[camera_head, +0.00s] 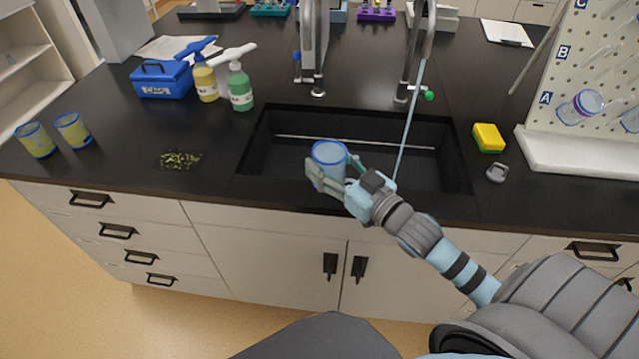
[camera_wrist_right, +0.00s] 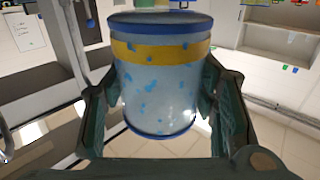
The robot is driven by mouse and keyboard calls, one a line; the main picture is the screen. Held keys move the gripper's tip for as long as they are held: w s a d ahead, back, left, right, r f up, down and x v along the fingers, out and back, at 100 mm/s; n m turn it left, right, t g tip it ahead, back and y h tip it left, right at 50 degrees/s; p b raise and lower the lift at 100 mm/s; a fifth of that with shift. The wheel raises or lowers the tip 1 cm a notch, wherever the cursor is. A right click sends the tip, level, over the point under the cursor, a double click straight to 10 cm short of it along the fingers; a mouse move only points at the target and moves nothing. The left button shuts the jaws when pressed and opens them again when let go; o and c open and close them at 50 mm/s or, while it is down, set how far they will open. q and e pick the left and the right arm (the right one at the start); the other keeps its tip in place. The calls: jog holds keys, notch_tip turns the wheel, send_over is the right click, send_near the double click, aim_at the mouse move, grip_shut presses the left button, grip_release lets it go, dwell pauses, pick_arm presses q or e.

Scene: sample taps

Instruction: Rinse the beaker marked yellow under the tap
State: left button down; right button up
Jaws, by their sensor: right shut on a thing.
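My right gripper (camera_head: 335,178) is shut on a clear beaker (camera_head: 329,156) with blue rims, over the front part of the dark sink (camera_head: 255,150). In the right wrist view the beaker (camera_wrist_right: 158,95) shows a yellow band and blue spots on its wall, between the two fingers. The right tap (camera_head: 413,60), with a green knob, runs a thin water stream (camera_head: 408,130) into the sink. The beaker is left of the stream, apart from it in the picture. The left tap (camera_head: 312,50) has a blue knob and shows no stream. My left gripper is not in view.
Two beakers with yellowish walls (camera_head: 36,141) (camera_head: 73,131) stand at the far left. A blue box (camera_head: 162,85), yellow bottle (camera_head: 206,82) and green bottle (camera_head: 240,88) stand behind left. A sponge (camera_head: 488,138) and pegboard rack (camera_head: 560,60) are at right.

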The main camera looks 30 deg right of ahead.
jog(key=w+d+m+h+b, duration=0.4)
jog(key=w+d+m+b, duration=0.1)
jog(key=m, duration=1)
jog(key=w+d+f+m+h+b, duration=0.1)
jog(key=w+d+m+h+b, duration=0.3)
jog(key=m, duration=1.2)
jog(key=shift+w+d+h+b, duration=0.3)
jog(key=shift+w+d+b, duration=0.4)
jog(key=shift+d+b, duration=1.35)
jog(key=shift+d+p, duration=0.45)
jog(key=shift+p, duration=0.15)
